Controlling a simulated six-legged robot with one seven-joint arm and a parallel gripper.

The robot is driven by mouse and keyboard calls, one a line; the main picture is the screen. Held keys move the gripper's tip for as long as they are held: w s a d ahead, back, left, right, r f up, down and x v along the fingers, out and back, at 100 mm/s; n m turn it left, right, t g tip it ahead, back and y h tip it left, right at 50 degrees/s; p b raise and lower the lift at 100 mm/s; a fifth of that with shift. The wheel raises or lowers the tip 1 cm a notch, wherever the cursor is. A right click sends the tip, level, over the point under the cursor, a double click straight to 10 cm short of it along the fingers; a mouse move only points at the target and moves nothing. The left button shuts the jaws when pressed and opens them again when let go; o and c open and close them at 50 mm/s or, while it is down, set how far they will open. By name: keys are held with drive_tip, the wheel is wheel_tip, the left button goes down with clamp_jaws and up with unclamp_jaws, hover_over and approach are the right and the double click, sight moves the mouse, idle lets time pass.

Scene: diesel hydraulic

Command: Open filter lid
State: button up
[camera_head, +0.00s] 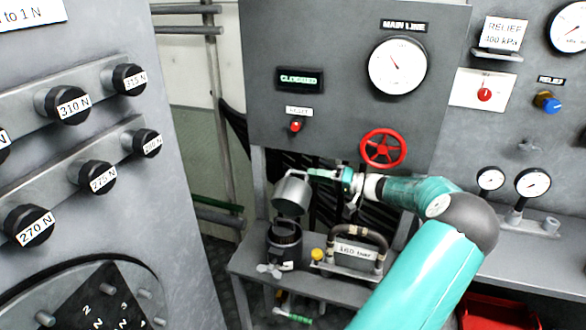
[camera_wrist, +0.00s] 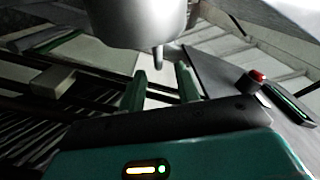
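A grey metal cylindrical lid (camera_head: 291,196) sits above the dark filter housing (camera_head: 284,242) on the bench. The lid looks slightly tilted; I cannot tell whether it touches the housing. My gripper (camera_head: 318,174) reaches in from the right, with its fingertips at the lid's upper right side. In the wrist view the lid (camera_wrist: 135,20) fills the top, with a short peg (camera_wrist: 158,58) pointing down from it. The two green fingers of my gripper (camera_wrist: 160,78) stand apart, one on each side of the peg's line, with a gap visible between them.
A wing nut (camera_head: 272,270) is at the housing's foot. A yellow knob (camera_head: 318,255) and a block labelled 160 bar (camera_head: 355,252) with a curved handle stand to its right. A red handwheel (camera_head: 383,149) is above my wrist. A grey panel with knobs (camera_head: 95,178) stands at left.

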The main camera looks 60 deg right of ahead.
sight(298, 172)
drive_tip(key=w, duration=0.3)
drive_tip(key=w+a, duration=0.1)
drive_tip(key=w, duration=0.2)
drive_tip(key=shift+a, duration=0.1)
drive_tip(key=shift+w+f, duration=0.1)
drive_tip(key=shift+w, duration=0.3)
clamp_jaws()
